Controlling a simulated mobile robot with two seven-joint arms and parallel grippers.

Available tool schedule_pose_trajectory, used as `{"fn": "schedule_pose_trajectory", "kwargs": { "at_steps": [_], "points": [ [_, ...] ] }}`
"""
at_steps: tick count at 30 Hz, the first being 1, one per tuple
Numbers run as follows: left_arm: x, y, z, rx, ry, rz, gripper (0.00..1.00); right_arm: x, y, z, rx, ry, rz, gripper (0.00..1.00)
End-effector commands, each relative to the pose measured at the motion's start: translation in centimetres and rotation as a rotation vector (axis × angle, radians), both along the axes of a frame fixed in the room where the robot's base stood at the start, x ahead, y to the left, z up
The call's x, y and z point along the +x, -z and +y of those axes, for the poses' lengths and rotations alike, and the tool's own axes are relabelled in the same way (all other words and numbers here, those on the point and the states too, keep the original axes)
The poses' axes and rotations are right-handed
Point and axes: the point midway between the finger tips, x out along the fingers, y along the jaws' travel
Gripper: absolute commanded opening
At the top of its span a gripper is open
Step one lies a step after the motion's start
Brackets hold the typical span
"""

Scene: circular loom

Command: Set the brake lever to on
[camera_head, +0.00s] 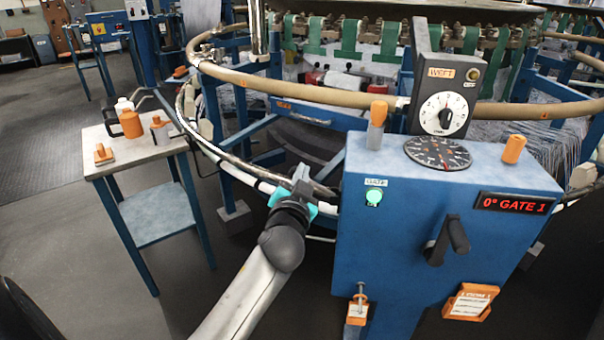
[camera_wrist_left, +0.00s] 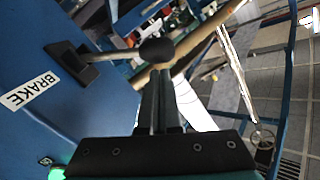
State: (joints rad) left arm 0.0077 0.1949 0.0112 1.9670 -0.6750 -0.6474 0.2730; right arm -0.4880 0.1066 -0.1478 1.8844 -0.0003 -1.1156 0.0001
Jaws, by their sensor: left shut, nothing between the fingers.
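The brake lever shows in the left wrist view as a metal rod with a black ball knob (camera_wrist_left: 157,50), rising from a dark slotted base (camera_wrist_left: 73,62) on a blue panel beside a white BRAKE label (camera_wrist_left: 30,90). In the head view I cannot make out the lever; the cabinet seems to hide it. My left gripper (camera_head: 302,174) is at the left of the blue control cabinet (camera_head: 400,240). Its fingers (camera_wrist_left: 161,80) are shut and empty, with their tips right by the knob. I cannot tell whether they touch it. My right gripper is out of view.
The cabinet carries a green GATE button (camera_head: 373,197), a black crank (camera_head: 450,238), a dial box (camera_head: 444,100) and a red display (camera_head: 513,204). The loom's ring rail (camera_head: 300,91) curves behind my left gripper. A small table (camera_head: 120,158) with orange items stands at left; floor between is open.

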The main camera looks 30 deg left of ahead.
Motion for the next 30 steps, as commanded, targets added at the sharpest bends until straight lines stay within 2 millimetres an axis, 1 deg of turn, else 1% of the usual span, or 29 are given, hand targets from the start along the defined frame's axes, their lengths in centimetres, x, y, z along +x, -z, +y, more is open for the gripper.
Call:
{"fn": "schedule_pose_trajectory", "kwargs": {
  "at_steps": [20, 26, 30],
  "points": [
    [-0.4, 1.1, 0.8, -0.110, -0.003, -0.041, 0.00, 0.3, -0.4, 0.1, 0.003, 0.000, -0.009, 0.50],
    [-0.6, 1.9, 1.4, -0.194, -0.005, -0.073, 0.00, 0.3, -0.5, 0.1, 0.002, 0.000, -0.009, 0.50],
    [-0.9, 3.0, 1.9, -0.293, -0.006, -0.114, 0.00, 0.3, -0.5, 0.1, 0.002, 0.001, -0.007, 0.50]
  ]
}}
